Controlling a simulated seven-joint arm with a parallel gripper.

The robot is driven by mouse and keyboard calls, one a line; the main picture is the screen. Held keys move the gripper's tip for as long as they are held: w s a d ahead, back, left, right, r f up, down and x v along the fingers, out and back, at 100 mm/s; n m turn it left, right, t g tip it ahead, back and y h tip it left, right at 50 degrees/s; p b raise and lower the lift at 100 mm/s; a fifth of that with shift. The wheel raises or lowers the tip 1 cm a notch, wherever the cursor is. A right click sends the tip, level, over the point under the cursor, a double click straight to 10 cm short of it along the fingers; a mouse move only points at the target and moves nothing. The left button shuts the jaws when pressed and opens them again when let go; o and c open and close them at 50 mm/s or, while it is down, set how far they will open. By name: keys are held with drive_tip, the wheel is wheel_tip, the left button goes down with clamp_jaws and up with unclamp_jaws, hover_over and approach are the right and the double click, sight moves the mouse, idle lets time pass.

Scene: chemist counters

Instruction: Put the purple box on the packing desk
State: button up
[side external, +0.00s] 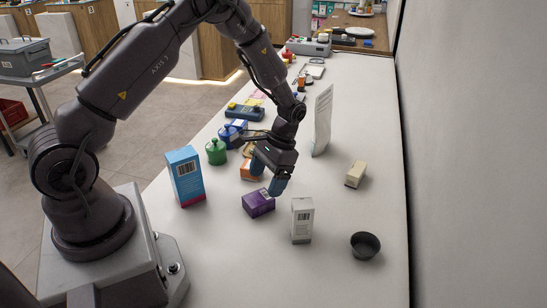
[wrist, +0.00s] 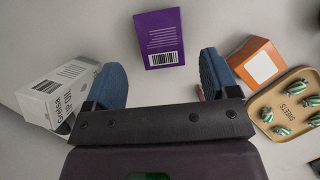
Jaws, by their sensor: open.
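The purple box (side external: 258,203) lies on the white counter (side external: 335,275), and its barcode side faces the wrist camera. My gripper (side external: 268,175) is just behind and above the box in the side view, fingers pointing down. In the wrist view the box (wrist: 158,22) sits ahead of the gap between my two blue fingertips (wrist: 162,68), not between them. The gripper is open and empty. A wooden-topped desk (side external: 338,20) stands at the far end; I cannot tell whether it is the packing desk.
A white carton (side external: 302,222) stands right of the box, and a tall blue box (side external: 185,178) stands left. An orange box (side external: 249,170) and green jar (side external: 216,152) are behind. A dark bowl (side external: 365,245), beige block (side external: 355,174) and upright sign (side external: 322,122) are to the right.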

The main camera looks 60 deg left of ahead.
wheel_tip(320, 180, up, 13)
drive_tip(key=w+d+t, duration=0.1)
drive_tip(key=w+t, duration=0.1)
drive_tip(key=s+d+r+t, duration=0.3)
drive_tip(key=s+r+t, duration=0.1)
drive_tip(key=s+r, duration=0.4)
drive_tip(key=s+d+r+m+t, duration=0.1)
drive_tip(key=s+d+r+t, duration=0.2)
drive_tip(key=s+r, duration=0.4)
drive_tip(key=shift+s+d+r+t, duration=0.4)
drive_tip(key=shift+s+d, duration=0.25)
drive_tip(key=shift+d, duration=0.1)
drive_tip(key=shift+o, duration=0.5)
drive_tip(key=shift+s+d, duration=0.1)
drive_tip(key=shift+s, duration=0.4)
